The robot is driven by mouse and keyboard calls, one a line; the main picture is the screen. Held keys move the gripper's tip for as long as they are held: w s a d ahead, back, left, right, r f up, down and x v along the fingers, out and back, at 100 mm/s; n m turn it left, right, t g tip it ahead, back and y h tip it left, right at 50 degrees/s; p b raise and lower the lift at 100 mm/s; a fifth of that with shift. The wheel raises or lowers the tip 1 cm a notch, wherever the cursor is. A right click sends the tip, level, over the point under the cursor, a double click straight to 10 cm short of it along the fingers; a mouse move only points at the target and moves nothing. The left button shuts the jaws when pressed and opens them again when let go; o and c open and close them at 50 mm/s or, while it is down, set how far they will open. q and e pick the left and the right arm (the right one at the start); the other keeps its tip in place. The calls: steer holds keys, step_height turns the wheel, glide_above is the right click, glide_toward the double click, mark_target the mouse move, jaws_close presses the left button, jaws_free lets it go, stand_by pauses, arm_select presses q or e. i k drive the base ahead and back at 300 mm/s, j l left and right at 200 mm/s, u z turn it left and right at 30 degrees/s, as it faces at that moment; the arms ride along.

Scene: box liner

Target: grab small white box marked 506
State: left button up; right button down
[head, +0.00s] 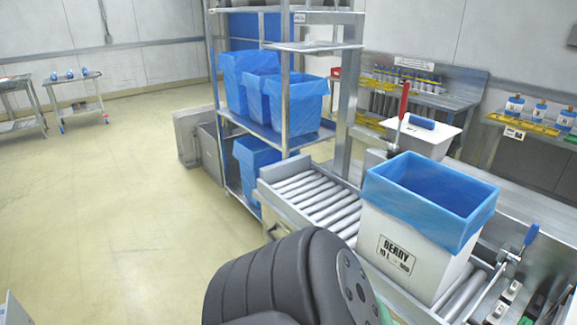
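I see no small white box with a readable 506 on it. A larger white box (402,255) with a blue liner (432,185) stands upright on the roller conveyor (325,200). Its label (397,254) reads "BERRY" with a smaller, unclear line below. A white container (425,141) with a blue handle on top stands behind it; no marking on it is readable. Neither of my grippers is in view. A black ribbed part of my own arm fills the bottom centre and hides the conveyor's near side.
A metal rack (285,85) holds several blue-lined bins (297,103). A lever with a blue handle (531,234) stands at the conveyor's right. Workbenches (452,100) with bottles line the back right. Small carts (78,108) stand far left.

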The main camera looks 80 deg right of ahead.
mark_target(423, 218)
steer(key=k+z, duration=0.1)
steer(key=z, duration=3.45)
steer(key=i+l+z, duration=0.1)
steer(key=z, duration=0.25)
steer(key=l, duration=0.1)
